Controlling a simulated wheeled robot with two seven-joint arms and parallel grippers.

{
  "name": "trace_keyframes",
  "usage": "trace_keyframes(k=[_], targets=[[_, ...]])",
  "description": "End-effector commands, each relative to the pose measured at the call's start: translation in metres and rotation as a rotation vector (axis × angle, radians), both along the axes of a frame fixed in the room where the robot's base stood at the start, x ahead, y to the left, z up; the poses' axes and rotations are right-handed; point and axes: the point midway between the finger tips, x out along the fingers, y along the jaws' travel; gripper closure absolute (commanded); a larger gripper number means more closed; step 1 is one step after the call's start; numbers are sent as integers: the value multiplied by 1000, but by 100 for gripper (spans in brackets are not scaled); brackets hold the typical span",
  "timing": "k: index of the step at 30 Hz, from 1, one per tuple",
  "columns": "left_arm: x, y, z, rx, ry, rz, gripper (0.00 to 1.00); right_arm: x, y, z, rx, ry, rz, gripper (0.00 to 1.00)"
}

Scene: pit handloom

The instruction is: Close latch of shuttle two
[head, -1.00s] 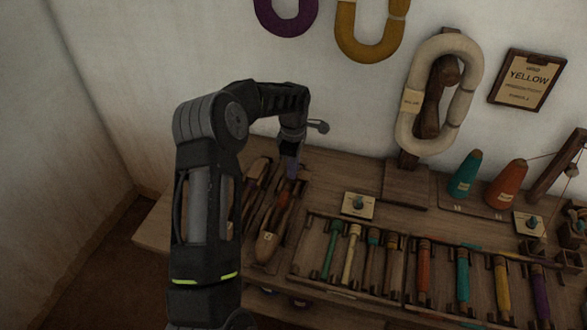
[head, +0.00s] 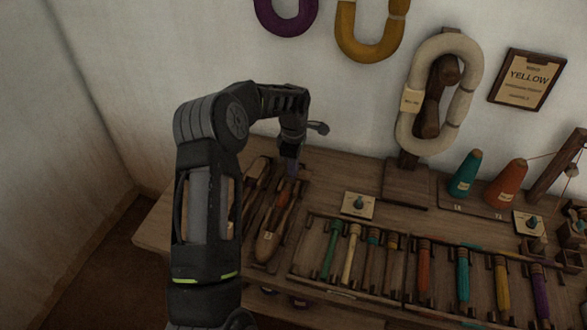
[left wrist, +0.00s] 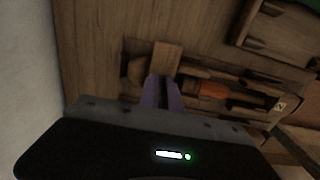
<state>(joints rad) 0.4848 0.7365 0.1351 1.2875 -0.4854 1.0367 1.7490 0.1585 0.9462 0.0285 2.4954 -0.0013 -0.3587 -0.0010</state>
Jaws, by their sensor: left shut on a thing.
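Shuttle two (head: 268,245) is a long wooden boat shape with a pale tag marked 2, lying lengthwise on the bench at the left. In the left wrist view its tag (left wrist: 280,104) and the orange bobbin (left wrist: 212,90) inside it show. My left gripper (head: 292,172) points down at the shuttle's far end. In the left wrist view its purple fingers (left wrist: 163,82) are close together at a wooden piece (left wrist: 166,58), which seems to be the latch. The fingers hide the exact contact. My right gripper is not in view.
Another wooden shuttle (head: 254,190) lies close beside, partly behind my arm. A rack (head: 345,287) of coloured bobbins stands to the right. Teal and orange cones (head: 465,175) stand further right. The wall is close behind the bench.

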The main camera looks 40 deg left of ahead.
Motion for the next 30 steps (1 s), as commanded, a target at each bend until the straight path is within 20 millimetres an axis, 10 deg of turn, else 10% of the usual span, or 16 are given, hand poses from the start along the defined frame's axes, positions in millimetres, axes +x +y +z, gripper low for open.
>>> trace_keyframes(k=[30], targets=[[1, 0, 0, 1, -2, -535, 100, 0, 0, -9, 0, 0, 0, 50]])
